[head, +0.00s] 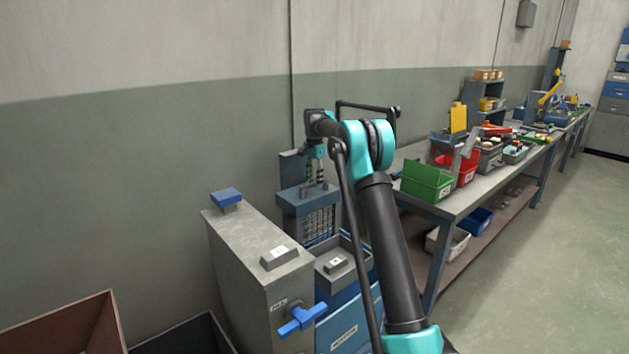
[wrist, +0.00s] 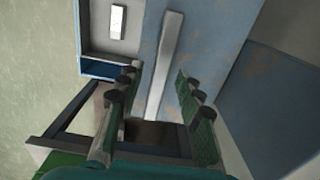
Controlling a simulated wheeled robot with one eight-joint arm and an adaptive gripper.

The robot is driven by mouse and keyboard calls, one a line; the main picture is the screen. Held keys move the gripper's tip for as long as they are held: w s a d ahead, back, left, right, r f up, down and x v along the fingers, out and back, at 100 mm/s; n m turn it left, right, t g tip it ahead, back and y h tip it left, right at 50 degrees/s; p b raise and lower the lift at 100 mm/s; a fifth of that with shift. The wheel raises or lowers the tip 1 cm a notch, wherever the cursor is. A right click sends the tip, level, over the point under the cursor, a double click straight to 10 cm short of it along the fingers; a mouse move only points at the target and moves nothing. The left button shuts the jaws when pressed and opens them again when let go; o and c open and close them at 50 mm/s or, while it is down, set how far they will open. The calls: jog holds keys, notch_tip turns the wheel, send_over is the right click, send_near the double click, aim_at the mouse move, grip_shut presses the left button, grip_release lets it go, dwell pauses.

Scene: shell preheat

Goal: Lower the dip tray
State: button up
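My gripper (head: 316,172) points down at the blue-topped unit (head: 306,203) behind the grey cabinet. Below that top is a wire-mesh part (head: 319,226), which may be the dip tray; its lower end is hidden behind the bins in front. In the wrist view my gripper (wrist: 157,76) is open, with its two green-padded fingers well apart. A pale grey bar (wrist: 166,60) runs lengthwise between the fingers, with gaps on both sides, over a worn blue surface (wrist: 205,40). I cannot tell what the bar belongs to.
The grey cabinet (head: 247,245) has a blue handle (head: 302,319) in front and a blue block (head: 227,196) on top. A blue bin (head: 345,318) stands beside it. A long workbench (head: 466,202) with green and red bins runs right. Open floor (head: 560,255) lies farther right.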

aim_at(314, 231)
grip_shut()
dwell(0.3)
jog(key=shift+f, duration=0.1)
notch_tip(314, 231, down, 25)
jog(key=shift+f, duration=0.1)
dwell(0.5)
jog(key=shift+s, duration=0.1)
jog(key=shift+c, duration=0.7)
grip_release()
jog(key=shift+f, duration=0.1)
jog(key=shift+o, duration=0.7)
